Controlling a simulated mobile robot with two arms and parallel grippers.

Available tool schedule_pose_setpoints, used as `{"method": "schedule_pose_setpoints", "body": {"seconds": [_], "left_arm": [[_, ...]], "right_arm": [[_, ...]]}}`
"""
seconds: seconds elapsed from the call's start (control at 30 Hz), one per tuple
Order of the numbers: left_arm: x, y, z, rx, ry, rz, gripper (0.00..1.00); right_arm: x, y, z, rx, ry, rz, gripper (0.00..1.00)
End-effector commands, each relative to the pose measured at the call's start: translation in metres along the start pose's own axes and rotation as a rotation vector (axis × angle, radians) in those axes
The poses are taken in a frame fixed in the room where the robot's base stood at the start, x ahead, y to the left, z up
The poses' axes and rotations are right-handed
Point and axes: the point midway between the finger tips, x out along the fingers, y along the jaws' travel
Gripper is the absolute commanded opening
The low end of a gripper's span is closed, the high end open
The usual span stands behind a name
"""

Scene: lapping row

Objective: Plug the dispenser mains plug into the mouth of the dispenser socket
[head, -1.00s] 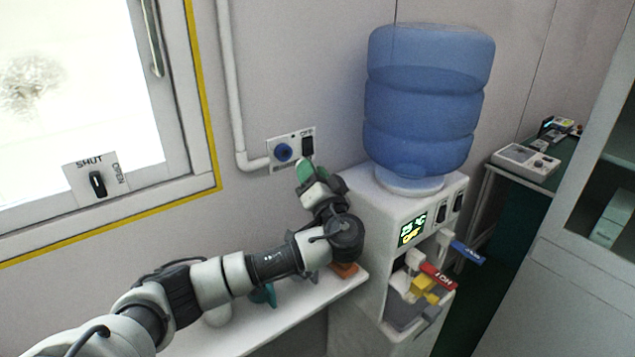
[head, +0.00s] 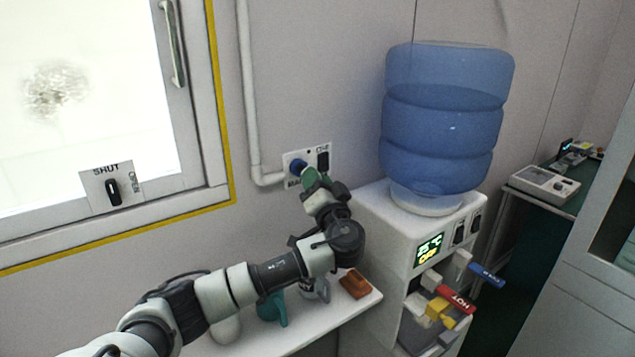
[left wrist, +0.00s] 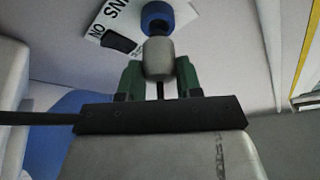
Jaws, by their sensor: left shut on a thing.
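The dispenser socket (head: 299,165) is a round blue fitting on a white wall plate with a black switch. In the left wrist view the blue socket ring (left wrist: 157,15) is at the top. My left gripper (head: 312,180), with green fingers, is right at the lower front of the socket. In the left wrist view my left gripper (left wrist: 159,75) is shut on the pale grey mains plug (left wrist: 159,57). The plug points at the socket and overlaps the ring's lower edge. I cannot tell whether it has entered the mouth. The plug is hidden in the head view. My right gripper is not in view.
The water dispenser (head: 377,210) with its blue bottle (head: 440,125) stands right of my arm. A white shelf (head: 300,333) below holds an orange-brown block (head: 355,283) and a teal object (head: 271,308). A window (head: 85,95) is at left; a wall pipe (head: 250,95) runs beside the socket.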

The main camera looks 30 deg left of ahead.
Motion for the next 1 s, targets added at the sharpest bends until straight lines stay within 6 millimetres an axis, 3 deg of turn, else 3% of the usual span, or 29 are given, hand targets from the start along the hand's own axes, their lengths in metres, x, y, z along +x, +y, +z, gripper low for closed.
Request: {"method": "schedule_pose_setpoints", "body": {"seconds": [1.0], "left_arm": [[-0.0001,-0.0003,-0.0002,0.000,0.000,0.000,0.11]], "right_arm": [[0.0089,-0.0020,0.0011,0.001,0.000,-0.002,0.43]]}}
